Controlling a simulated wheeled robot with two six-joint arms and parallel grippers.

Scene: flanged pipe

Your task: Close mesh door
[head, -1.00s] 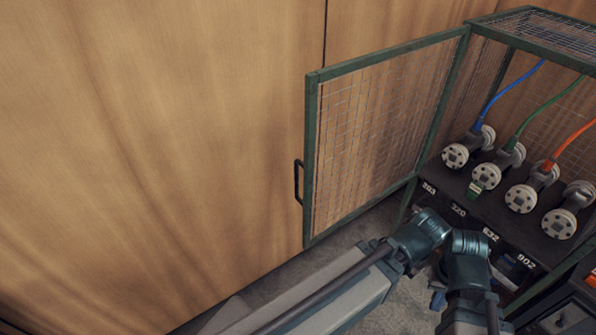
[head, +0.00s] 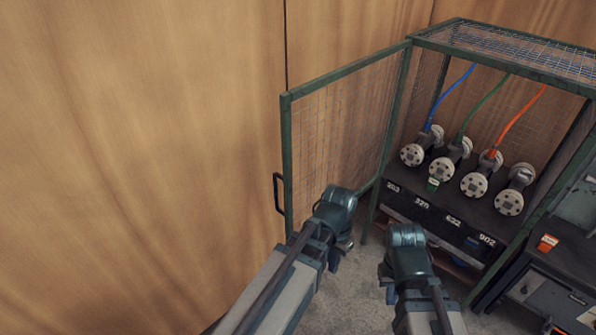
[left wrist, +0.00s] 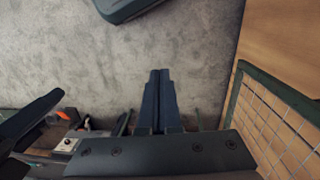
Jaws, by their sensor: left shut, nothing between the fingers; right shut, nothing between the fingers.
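The mesh door (head: 335,125) has a green frame and stands wide open, swung out to the left from the cage cabinet (head: 505,52). Its black handle (head: 278,193) is on the free edge, facing the wall. My left gripper (head: 335,262) is shut and empty, pointing down in front of the door's lower part; my arm hides the lower corner. In the left wrist view its shut fingers (left wrist: 158,82) hang over bare floor, with the door's frame and mesh (left wrist: 272,115) close on the right, apart from the fingers. My right gripper (head: 390,292) is shut and empty, below the cabinet front.
Inside the cabinet, several flanged pipes (head: 473,185) with blue, green and orange cables sit on a dark numbered shelf. A wooden wall (head: 140,150) is behind the door. A dark unit with an orange tag (head: 547,243) stands at right. Grey floor (head: 350,300) lies clear between my arms.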

